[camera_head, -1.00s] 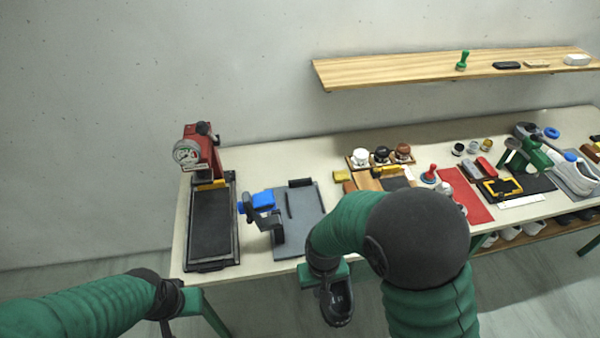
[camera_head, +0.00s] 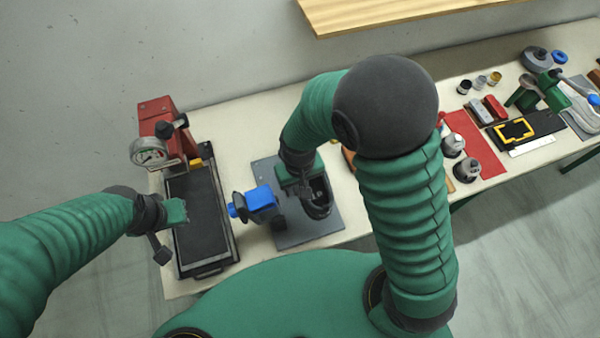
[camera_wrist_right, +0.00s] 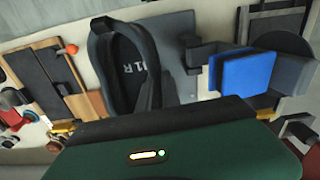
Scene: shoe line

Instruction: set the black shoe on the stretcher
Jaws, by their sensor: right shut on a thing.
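The black shoe (camera_head: 319,209) is in my right gripper (camera_head: 305,193), over the grey base plate (camera_head: 325,233) of the stretcher. The stretcher's blue block (camera_head: 261,198) stands just left of the shoe. In the right wrist view the shoe (camera_wrist_right: 148,70) shows its opening and insole, with the blue block (camera_wrist_right: 240,77) to its right and a gap between them. I cannot tell whether the shoe touches the plate. The right fingertips are mostly hidden. My left gripper (camera_head: 165,235) is by the left edge of the black-topped press; its jaw opening is unclear.
The red press with a gauge (camera_head: 150,152) and black bed (camera_head: 198,220) stands left of the stretcher. Right of my right arm are a red mat (camera_head: 478,145), jars and tools. A wooden shelf (camera_head: 380,12) is on the wall. Bare tabletop lies behind the stretcher.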

